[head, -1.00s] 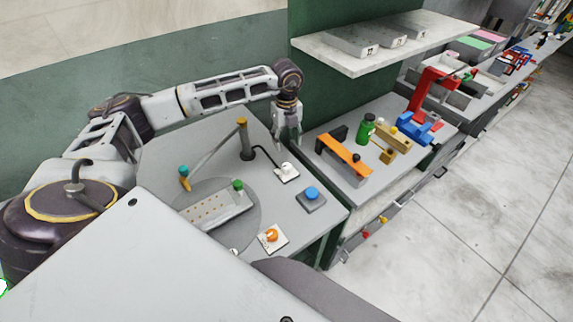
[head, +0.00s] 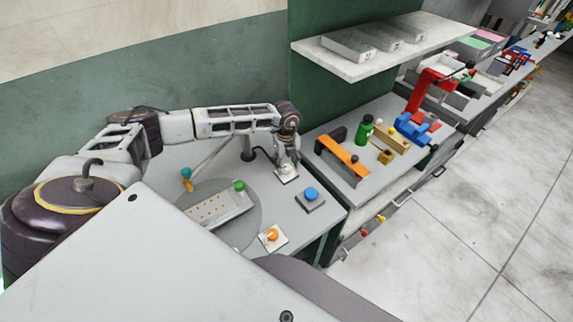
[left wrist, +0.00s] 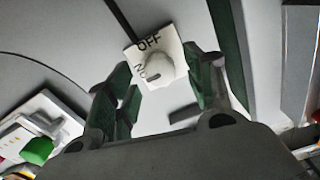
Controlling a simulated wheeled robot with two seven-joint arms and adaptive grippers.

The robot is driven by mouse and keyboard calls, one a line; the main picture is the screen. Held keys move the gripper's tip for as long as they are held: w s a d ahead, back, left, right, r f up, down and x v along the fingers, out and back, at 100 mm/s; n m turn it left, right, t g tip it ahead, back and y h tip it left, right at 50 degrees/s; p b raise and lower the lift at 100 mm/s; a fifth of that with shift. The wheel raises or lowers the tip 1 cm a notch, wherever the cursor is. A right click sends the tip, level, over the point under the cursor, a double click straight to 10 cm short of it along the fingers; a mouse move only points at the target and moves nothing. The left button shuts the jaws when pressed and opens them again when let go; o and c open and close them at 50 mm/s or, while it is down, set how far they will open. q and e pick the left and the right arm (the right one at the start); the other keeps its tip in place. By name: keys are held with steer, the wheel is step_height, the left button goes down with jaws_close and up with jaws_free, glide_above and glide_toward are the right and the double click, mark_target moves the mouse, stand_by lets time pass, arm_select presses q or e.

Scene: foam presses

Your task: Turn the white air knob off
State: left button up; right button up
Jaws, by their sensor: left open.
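The white air knob (left wrist: 158,68) sits on a small white plate with OFF and ON lettering in the left wrist view. A short dark mark shows on the knob's lower left, on the side of the ON lettering. In the head view its plate (head: 288,178) is partly hidden below my left gripper (head: 286,164). In the left wrist view my left gripper (left wrist: 158,78) is open, with one green-padded finger on each side of the knob. I cannot tell whether either finger touches it. My right gripper is not in view.
A blue button (head: 311,194) and an orange knob (head: 272,235) stand nearby on the grey bench. The round press plate (head: 250,225) with a green-topped fixture (head: 238,187) lies to the left. A dark post (head: 247,148) stands close behind. An orange clamp (head: 344,154) is on the right bench.

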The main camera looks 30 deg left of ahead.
arm_select(q)
steer(key=shift+f, duration=0.8)
steer(key=c, duration=1)
